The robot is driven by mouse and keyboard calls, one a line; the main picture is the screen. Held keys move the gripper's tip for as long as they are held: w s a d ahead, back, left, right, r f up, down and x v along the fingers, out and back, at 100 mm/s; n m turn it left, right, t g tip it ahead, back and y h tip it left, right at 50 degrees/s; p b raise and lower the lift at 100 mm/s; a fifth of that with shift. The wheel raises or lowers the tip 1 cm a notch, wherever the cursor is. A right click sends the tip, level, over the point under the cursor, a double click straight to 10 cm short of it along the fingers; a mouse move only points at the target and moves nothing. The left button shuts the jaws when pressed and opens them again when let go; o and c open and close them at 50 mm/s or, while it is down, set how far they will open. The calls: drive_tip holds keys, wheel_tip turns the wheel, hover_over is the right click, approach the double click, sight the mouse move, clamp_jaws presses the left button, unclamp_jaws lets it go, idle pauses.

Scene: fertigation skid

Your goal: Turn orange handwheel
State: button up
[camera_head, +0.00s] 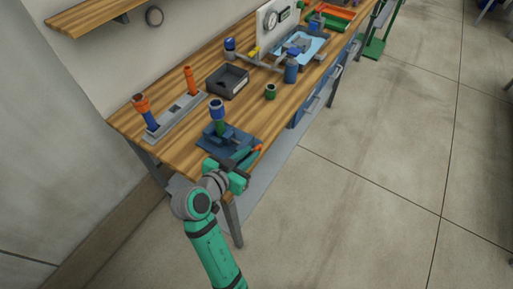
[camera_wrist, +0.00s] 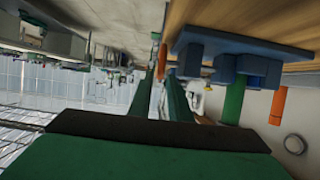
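I cannot clearly make out an orange handwheel. In the head view, an orange-topped blue post (camera_head: 142,106) and an orange cylinder (camera_head: 190,80) stand on a grey plate at the bench's left end. An orange cylinder also shows in the wrist view (camera_wrist: 277,107). My gripper (camera_head: 255,154) is at the bench's near front edge, beside a blue fixture (camera_head: 235,143) holding a green post with a blue top.
The wooden bench (camera_head: 180,142) also carries a black tray (camera_head: 227,82), a small green cylinder (camera_head: 270,91) and blue-capped pipework (camera_head: 291,70) further back. A wooden shelf (camera_head: 95,14) juts from the wall at upper left. The floor (camera_head: 370,170) right of the bench is clear.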

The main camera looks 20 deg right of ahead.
sight(254, 151)
drive_tip(key=shift+x, duration=2.4)
clamp_jaws()
drive_tip(key=shift+s+f, duration=0.1)
drive_tip(key=shift+a+t+h, duration=0.15)
drive_tip(key=shift+t+h, duration=0.35)
drive_tip(key=shift+h, duration=0.1)
unclamp_jaws()
drive_tip(key=v, duration=1.1)
